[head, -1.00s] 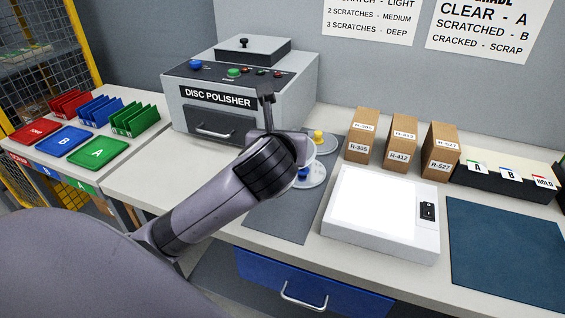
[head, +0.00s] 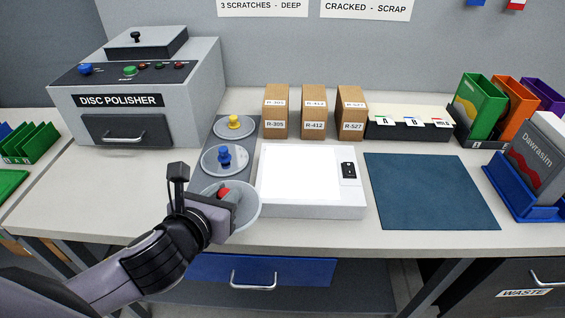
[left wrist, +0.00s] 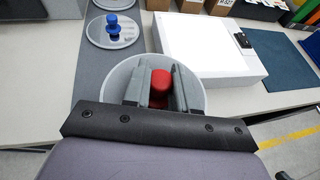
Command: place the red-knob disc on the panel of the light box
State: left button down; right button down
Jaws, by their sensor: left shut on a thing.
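The red-knob disc (head: 246,211) is a clear grey disc at the front end of the grey mat, left of the light box. My left gripper (head: 228,202) is shut on its red knob, which shows between the two fingers in the left wrist view (left wrist: 160,82). I cannot tell whether the disc touches the mat. The light box (head: 310,210) is white with a bright panel (head: 300,172) and a black switch at its right; the panel is bare. It also shows in the left wrist view (left wrist: 205,72). My right gripper is not in view.
A blue-knob disc (head: 213,165) and a yellow-knob disc (head: 228,131) lie farther back on the grey mat (head: 240,150). Brown boxes (head: 313,112) stand behind the light box. The disc polisher (head: 190,100) is back left. A dark blue mat (head: 430,190) lies clear at right.

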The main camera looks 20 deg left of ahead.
aim_at(301, 171)
jog(key=i+j, duration=0.1)
jog(key=j, duration=0.5)
jog(key=j+z, duration=0.2)
jog(key=z, duration=1)
